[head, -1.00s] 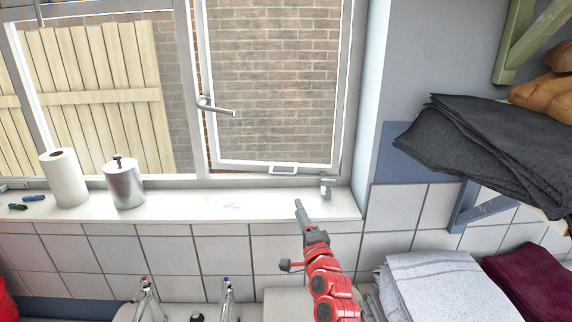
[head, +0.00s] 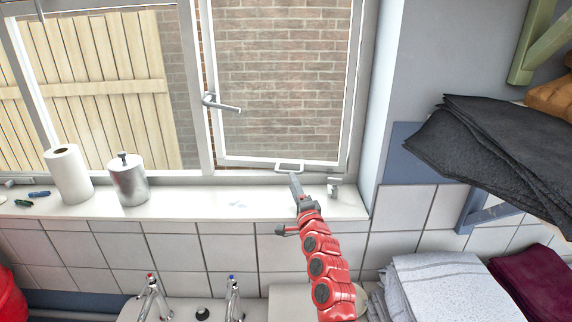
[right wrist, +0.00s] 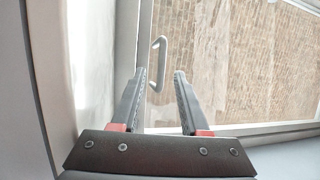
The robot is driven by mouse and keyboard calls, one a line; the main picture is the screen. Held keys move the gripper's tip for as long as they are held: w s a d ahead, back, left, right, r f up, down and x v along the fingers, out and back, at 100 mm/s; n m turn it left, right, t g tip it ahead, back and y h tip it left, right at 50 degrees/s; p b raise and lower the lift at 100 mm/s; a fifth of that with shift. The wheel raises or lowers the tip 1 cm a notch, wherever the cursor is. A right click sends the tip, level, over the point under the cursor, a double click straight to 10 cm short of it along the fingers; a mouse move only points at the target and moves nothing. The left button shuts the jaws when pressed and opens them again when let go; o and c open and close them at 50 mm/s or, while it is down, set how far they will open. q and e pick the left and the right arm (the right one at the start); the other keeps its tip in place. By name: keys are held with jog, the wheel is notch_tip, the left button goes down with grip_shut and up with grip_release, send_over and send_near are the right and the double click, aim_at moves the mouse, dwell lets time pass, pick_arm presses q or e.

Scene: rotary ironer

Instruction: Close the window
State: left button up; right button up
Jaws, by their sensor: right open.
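The window's right sash (head: 283,160) is a white-framed pane with brick wall behind it. A grey lever handle (head: 221,103) is on its left side, and a small pale pull handle (head: 289,167) is at its bottom edge. I cannot tell how far the sash stands from its frame. My right gripper (head: 294,180) is over the sill, just below the pull handle. In the right wrist view the right gripper (right wrist: 160,76) is open, with the pull handle (right wrist: 161,52) at the gap between its fingertips. No grip on it shows. My left gripper is not in view.
A small metal fitting (head: 334,187) stands on the sill (head: 235,204) close right of my gripper. A metal canister (head: 129,182) and paper roll (head: 68,176) stand at the left. Taps (head: 233,300) are below. Dark cloths (head: 490,150) lie on the right shelf.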

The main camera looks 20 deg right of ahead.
jog(key=w+b, duration=0.1)
jog(key=w, duration=0.1)
jog(key=w+b, duration=0.1)
jog(key=w, duration=0.2)
jog(key=w+r+b, duration=0.1)
jog(key=w+b, duration=0.1)
jog(key=shift+w+d, duration=0.2)
jog(key=shift+w, duration=0.05)
jog(key=shift+w+r+b, duration=0.1)
jog(key=shift+w+b, duration=0.2)
jog(key=shift+w+r+b, duration=0.3)
jog(key=shift+w, duration=0.1)
grip_shut()
dwell(0.7)
